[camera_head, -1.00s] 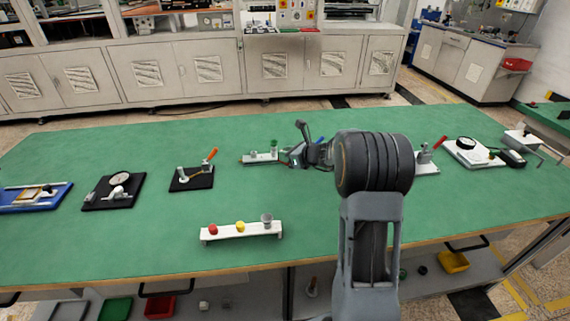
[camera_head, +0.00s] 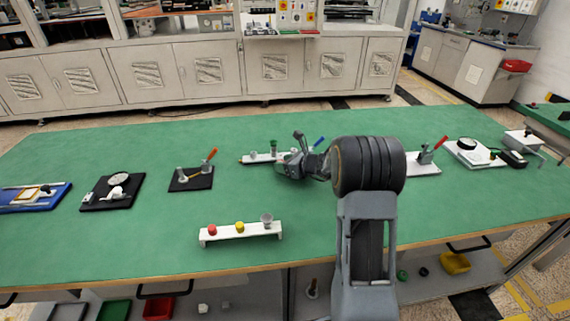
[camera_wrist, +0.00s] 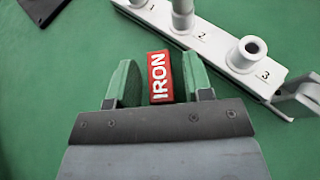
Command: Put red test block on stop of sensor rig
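The red test block (camera_wrist: 160,77), marked "IRON", is between the green fingertips of my gripper (camera_wrist: 161,82) in the wrist view. Narrow green gaps show on both sides of it, so the fingers appear open around it. Whether it rests on the table is hard to tell. In the head view my gripper (camera_head: 288,166) is low over the table and hides the block. A white rig (camera_wrist: 220,48) numbered 1, 2, 3, with upright posts, lies just beyond the fingers; its white base (camera_head: 258,159) shows in the head view. I cannot tell which part is the stop.
A white stand (camera_head: 242,233) with a red ball, a yellow ball and a grey cup is nearer the front edge. A black plate (camera_head: 180,184) with an orange-handled lever stands left. Another white rig (camera_head: 424,168) with a red handle is right. Green tabletop is clear between.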

